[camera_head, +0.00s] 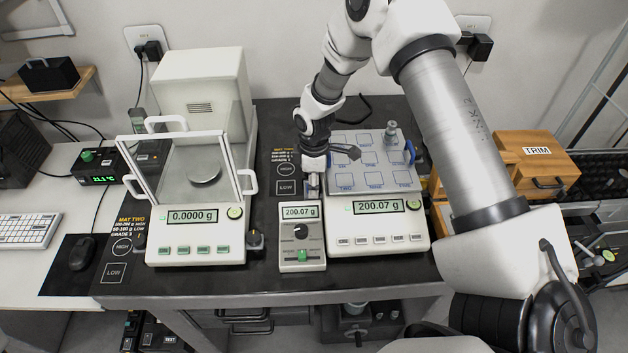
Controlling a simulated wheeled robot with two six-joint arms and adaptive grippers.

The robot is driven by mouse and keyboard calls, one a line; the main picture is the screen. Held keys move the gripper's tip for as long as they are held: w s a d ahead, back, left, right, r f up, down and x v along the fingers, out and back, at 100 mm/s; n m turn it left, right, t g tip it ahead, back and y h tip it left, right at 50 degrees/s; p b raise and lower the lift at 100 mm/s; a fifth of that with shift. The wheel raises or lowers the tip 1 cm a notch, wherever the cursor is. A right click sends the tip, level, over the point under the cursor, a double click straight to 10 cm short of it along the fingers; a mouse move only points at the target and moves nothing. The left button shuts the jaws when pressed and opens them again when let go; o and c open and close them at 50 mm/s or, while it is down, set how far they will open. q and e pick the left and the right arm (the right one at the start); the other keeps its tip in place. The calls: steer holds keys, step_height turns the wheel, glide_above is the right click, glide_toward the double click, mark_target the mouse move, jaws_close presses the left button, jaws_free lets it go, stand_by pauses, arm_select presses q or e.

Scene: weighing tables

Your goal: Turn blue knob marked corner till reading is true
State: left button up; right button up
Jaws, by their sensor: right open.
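The right-hand balance (335,232) has a gridded platform with blue-grey squares (371,158) and a display (379,206) reading 200.07 g. A metal weight (391,130) stands at the platform's far right. A blue knob (410,151) shows at the platform's right edge. The square labels are too small to read, so I cannot tell which corner is marked. My right gripper (331,171) is open and empty at the platform's left side, covering part of that edge. Whether it touches anything there is unclear. My left gripper is out of view.
A grey box (301,255) with a black dial and green button also reads 200.07 g. Another balance (196,257) with a glass door reads 0.0000 g at left. A wooden TRIM box (535,158) stands right. My right arm crosses above the right side.

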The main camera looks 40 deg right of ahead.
steer(key=shift+a+r, duration=0.1)
steer(key=shift+a, duration=0.05)
steer(key=shift+c, duration=0.7)
jaws_close()
steer(key=shift+n, duration=1.6)
steer(key=shift+o, duration=0.7)
jaws_free()
step_height(320, 180, up, 12)
